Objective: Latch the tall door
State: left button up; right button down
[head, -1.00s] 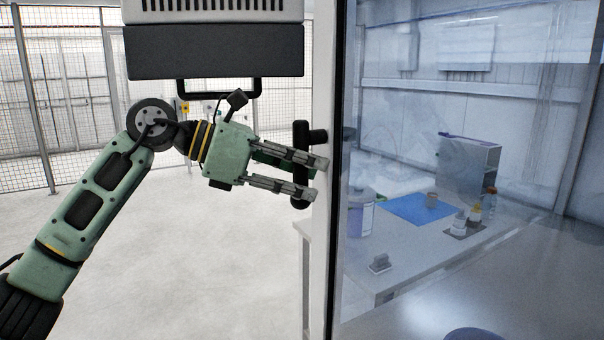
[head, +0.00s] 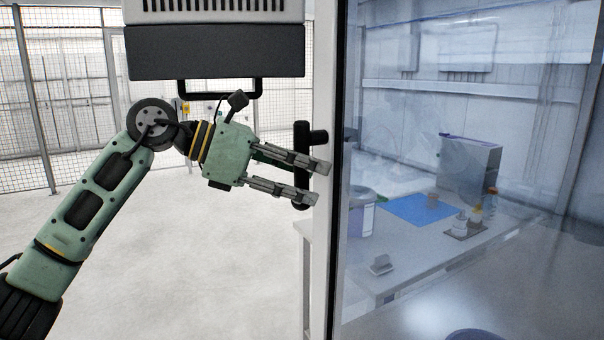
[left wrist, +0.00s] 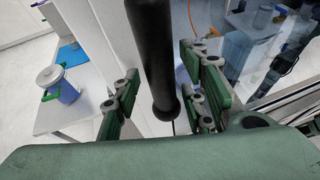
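The tall door (head: 460,100) is a large glass panel with a pale frame (head: 324,90), filling the right of the head view. A black upright handle (head: 301,137) with a short stub is on its frame; it also shows in the left wrist view (left wrist: 153,45). My left gripper (head: 315,184) is at the handle's lower half, fingers pointing right toward the frame. In the left wrist view the handle stands between the spread fingers, with gaps on both sides. The gripper is open, not clamped on it. I cannot make out the latch. My right gripper is out of view.
Through the glass I see a bench (head: 405,265) with a blue mat (head: 418,209), a grey box (head: 468,168), bottles and a lidded tub (left wrist: 58,84). A dark machine housing (head: 215,52) hangs above my left arm. Open floor and mesh fencing (head: 75,100) lie left.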

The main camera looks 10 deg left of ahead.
pick_arm(q)
jog(key=v, duration=1.2)
